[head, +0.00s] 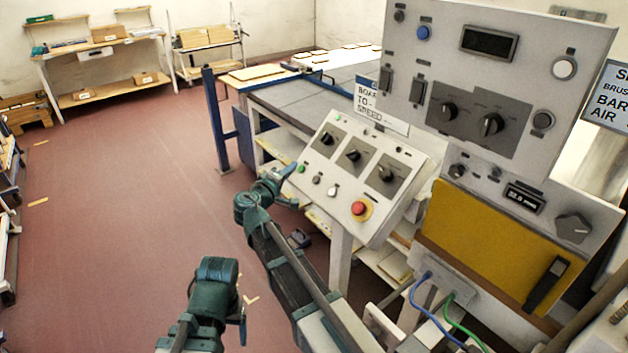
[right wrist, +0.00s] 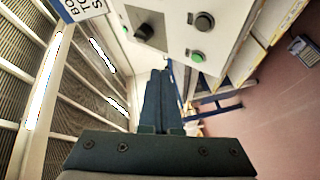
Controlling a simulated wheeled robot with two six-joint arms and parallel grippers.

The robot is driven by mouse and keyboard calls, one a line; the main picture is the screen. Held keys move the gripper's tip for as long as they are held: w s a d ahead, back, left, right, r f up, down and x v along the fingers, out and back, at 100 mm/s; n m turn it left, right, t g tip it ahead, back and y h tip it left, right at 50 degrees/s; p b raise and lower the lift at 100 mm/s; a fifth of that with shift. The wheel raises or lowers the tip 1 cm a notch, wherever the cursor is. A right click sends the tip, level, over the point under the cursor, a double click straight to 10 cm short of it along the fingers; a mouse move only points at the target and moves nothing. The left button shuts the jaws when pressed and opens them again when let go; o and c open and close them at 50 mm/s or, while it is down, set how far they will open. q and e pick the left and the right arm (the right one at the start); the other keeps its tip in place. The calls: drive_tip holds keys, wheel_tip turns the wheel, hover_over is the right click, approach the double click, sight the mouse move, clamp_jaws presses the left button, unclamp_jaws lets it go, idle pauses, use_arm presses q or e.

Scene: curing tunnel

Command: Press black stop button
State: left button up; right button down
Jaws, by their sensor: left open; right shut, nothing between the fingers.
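The black stop button (head: 317,179) is a small round black button on the sloped grey console, between a green button (head: 300,168) and a white button (head: 333,190). In the right wrist view the black button (right wrist: 204,22) shows beyond the green button (right wrist: 197,56). My right gripper (head: 288,172) is shut and empty beside the console's left edge, near the green button. Its closed fingers (right wrist: 160,78) point along the console's edge, to the left of both buttons; I see no contact with the black button. My left gripper (head: 242,326) is open, low and away from the console.
The console (head: 400,153) also bears several black knobs and a red mushroom button (head: 359,209). A tall control panel (head: 460,80) stands to its right. A conveyor table (head: 290,100) lies behind. Open red floor (head: 120,200) is at left.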

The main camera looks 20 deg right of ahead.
sight(316, 180)
drive_tip(key=shift+w+d+f+b, duration=0.35)
drive_tip(key=shift+d+f+b, duration=0.65)
drive_tip(key=shift+f, duration=0.05)
drive_tip(key=shift+w+d+f+b, duration=0.35)
drive_tip(key=shift+d+f+b, duration=0.65)
drive_tip(key=shift+f+b, duration=0.05)
drive_tip(key=shift+w+d+f+b, duration=0.35)
drive_tip(key=shift+d+f+b, duration=0.65)
drive_tip(key=shift+f, duration=0.05)
drive_tip(key=shift+f, duration=0.1)
drive_tip(key=shift+w+d+f+b, duration=0.1)
drive_tip(key=shift+d+f+b, duration=0.05)
drive_tip(key=shift+d+b, duration=0.15)
drive_tip(key=shift+w+d+f+b, duration=0.1)
drive_tip(key=shift+d+f+b, duration=0.1)
drive_tip(key=shift+f+b, duration=0.1)
idle(0.6)
drive_tip(key=shift+r, duration=0.1)
drive_tip(key=shift+s+a+r+p, duration=0.2)
drive_tip(key=shift+a+r+p, duration=0.3)
drive_tip(key=shift+p, duration=0.1)
